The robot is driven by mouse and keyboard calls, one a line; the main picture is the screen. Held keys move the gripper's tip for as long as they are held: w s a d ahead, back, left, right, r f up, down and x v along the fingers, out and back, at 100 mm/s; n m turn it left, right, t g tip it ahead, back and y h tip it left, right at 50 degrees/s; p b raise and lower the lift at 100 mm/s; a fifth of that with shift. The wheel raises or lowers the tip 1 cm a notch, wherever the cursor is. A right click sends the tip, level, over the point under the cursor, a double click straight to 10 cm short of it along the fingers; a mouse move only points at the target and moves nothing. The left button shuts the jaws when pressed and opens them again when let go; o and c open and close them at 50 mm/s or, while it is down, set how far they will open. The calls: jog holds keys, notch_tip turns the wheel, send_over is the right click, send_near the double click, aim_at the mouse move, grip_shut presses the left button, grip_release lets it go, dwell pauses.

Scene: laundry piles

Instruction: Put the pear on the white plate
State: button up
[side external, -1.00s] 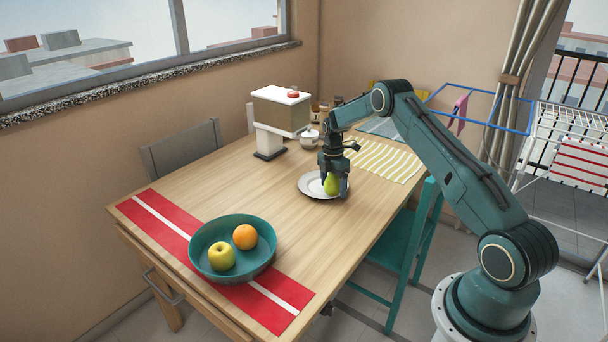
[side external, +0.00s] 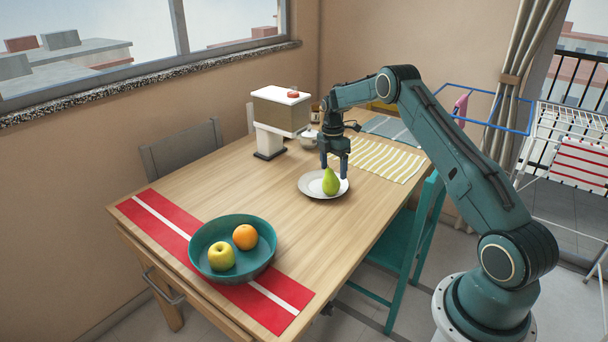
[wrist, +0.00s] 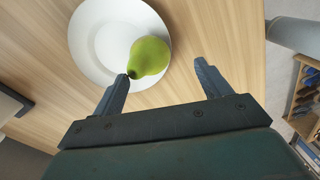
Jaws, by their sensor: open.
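The pear is beyond the fingertips.
A teal bowl (side external: 207,262) with a yellow apple (side external: 221,256) and an orange (side external: 245,237) sits on a red runner (side external: 150,212). A yellow-striped cloth (side external: 385,160) lies behind the plate. A white-topped stand (side external: 268,137) is at the back left. The wooden table between is clear.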

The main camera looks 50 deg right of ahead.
aim_at(331, 176)
jog(key=shift+w+r, duration=0.2)
jog(key=shift+r, duration=2.6)
jog(key=s+a+r+m+t, duration=0.1)
jog(key=s+a+r+m, duration=0.15)
jog(key=a+r, duration=0.4)
jog(key=s+a+r+m+t+h, duration=0.1)
jog(key=s+a+r+m, duration=0.1)
jog(key=s+a+r, duration=0.35)
jog(key=s+a+r+m+t, duration=0.1)
jog(key=s+a+r+m, duration=0.1)
jog(key=a+r, duration=0.65)
jog(key=s+a+m+t, duration=0.1)
jog(key=s+a+m, duration=0.3)
jog(key=s, duration=0.7)
jog(key=s+a+m+t, duration=0.2)
jog(key=s+a+m, duration=0.2)
jog(key=s+a, duration=0.3)
jog(key=shift+s+r+t+y, duration=0.3)
jog(key=shift+s+r, duration=0.05)
jog(key=shift+s, duration=2.45)
jog(key=shift+a, duration=0.1)
